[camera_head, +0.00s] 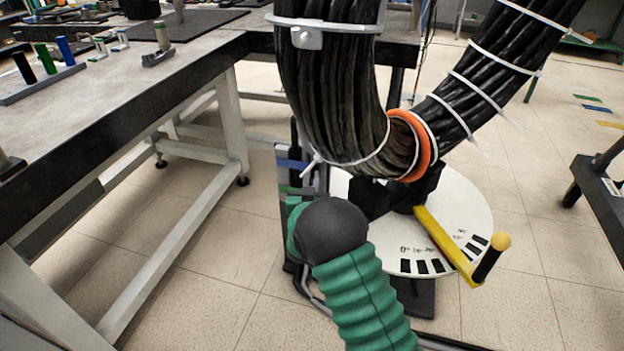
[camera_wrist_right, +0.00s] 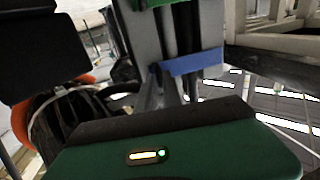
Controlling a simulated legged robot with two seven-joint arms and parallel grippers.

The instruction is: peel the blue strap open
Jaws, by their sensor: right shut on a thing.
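The blue strap (camera_head: 292,165) shows small at the grey upright left of the round base. In the right wrist view the blue strap (camera_wrist_right: 195,63) runs across the pale and dark uprights, its left end by a dark tip. My right gripper (camera_wrist_right: 157,74) is shut on the blue strap there; the exact contact is small and dark. In the head view my green ribbed right arm and its black cap hide most of this gripper. A green strap (camera_wrist_right: 150,4) shows above the blue one in the wrist view. My left gripper is out of view.
Thick black cables (camera_head: 335,100) with white ties and an orange band (camera_head: 412,145) hang over a white marked disc (camera_head: 470,215). A yellow crank (camera_head: 440,240) juts out right. A workbench (camera_head: 130,95) fills the left. Tiled floor lies open at lower right.

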